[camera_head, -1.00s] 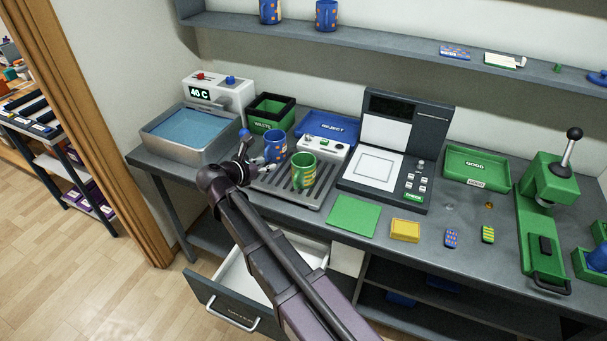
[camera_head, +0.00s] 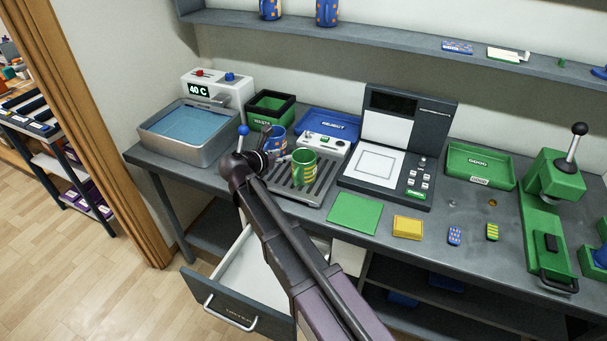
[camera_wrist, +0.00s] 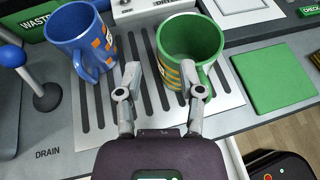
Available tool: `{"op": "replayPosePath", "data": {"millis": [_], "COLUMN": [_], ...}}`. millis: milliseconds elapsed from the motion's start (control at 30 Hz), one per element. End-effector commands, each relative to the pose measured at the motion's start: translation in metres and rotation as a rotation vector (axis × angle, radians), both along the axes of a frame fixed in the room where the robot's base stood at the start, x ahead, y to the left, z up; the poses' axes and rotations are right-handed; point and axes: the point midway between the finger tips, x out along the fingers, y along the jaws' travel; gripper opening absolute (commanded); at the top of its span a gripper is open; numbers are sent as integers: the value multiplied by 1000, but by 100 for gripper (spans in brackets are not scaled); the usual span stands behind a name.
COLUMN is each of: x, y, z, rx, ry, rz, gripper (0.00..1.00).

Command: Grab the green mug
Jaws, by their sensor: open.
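The green mug (camera_head: 303,168) with yellow stripes stands upright on the grey slotted drain tray (camera_head: 322,192). In the wrist view the green mug (camera_wrist: 190,45) is ahead and slightly right of my gripper (camera_wrist: 161,78). Its handle side faces my right finger, which is close to it; I cannot tell whether they touch. My gripper (camera_head: 279,161) is open, with nothing between its fingers. A blue mug (camera_head: 276,141) with orange squares stands on the tray just left of the green one and also shows in the wrist view (camera_wrist: 82,40).
A blue-knobbed lever (camera_wrist: 42,85) stands left of the tray. A water basin (camera_head: 190,130) and a green waste bin (camera_head: 270,112) are behind on the left. A scale (camera_head: 375,165) and a green mat (camera_head: 354,213) are to the right. A drawer (camera_head: 235,300) below is open.

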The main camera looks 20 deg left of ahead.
Motion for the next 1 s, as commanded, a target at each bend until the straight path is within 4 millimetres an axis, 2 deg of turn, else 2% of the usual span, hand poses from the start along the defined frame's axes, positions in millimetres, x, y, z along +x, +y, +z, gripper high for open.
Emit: {"op": "replayPosePath", "data": {"millis": [133, 567, 1000], "x": [8, 10, 50], "y": [-2, -3, -16], "z": [-4, -5, -23], "rx": [0, 0, 0], "ry": [0, 0, 0], "rz": [0, 0, -1], "gripper": [49, 49, 49]}}
